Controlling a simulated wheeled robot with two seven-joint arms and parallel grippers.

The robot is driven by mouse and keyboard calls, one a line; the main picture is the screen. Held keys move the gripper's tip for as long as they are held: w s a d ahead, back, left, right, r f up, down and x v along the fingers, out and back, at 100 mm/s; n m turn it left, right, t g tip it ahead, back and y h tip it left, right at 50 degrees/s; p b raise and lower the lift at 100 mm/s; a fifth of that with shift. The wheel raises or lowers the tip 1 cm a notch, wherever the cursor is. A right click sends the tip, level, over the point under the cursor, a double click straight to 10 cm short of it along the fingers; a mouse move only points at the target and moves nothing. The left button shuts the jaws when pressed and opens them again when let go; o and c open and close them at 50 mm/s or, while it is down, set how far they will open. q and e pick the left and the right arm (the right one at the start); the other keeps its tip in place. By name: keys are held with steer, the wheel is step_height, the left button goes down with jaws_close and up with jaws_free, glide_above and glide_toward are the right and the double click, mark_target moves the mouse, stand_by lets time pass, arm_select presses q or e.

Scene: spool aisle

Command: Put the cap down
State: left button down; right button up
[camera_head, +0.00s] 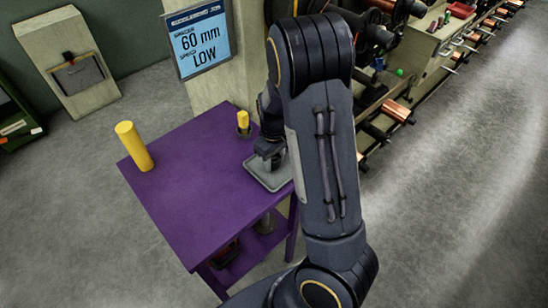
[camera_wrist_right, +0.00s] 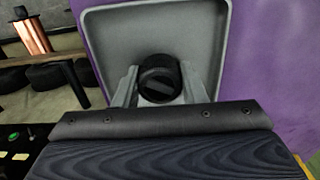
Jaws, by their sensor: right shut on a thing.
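The cap (camera_wrist_right: 158,68) is a small black round piece in the right wrist view, with a bar or slot across its middle. My right gripper (camera_wrist_right: 157,90) is shut on it, one grey finger on each side. Below it is a shallow grey tray (camera_wrist_right: 112,35). In the head view my right gripper (camera_head: 273,160) points down over the tray (camera_head: 266,185) at the right edge of the purple table. The cap is hidden there, and I cannot tell whether it touches the tray floor. My left gripper is not in view.
The purple table (camera_head: 195,190) carries a tall yellow cylinder (camera_head: 134,147) at its left and a small yellow piece on a dark base (camera_head: 243,122) at the back. A sign (camera_head: 199,40) reads 60 mm LOW. Machinery with copper spools (camera_head: 397,111) stands right of the table.

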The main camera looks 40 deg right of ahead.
steer(key=o, duration=1.3)
step_height(320, 180, up, 11)
steer(key=shift+s+a+r+m+t+y, duration=0.55)
steer(key=shift+s+a+r+t, duration=0.45)
steer(key=shift+s+a, duration=1.7)
steer(key=shift+s+a+r+m+t+y, duration=0.4)
steer(key=shift+s+a+r+t+y, duration=0.55)
steer(key=shift+s+a, duration=1.75)
steer(key=shift+s+a+r+m+t+y, duration=0.45)
steer(key=shift+s+a+r+t, duration=0.95)
steer(key=shift+s, duration=2.25)
steer(key=shift+a+f+g, duration=0.15)
steer(key=shift+a+g, duration=0.15)
steer(key=shift+g, duration=0.25)
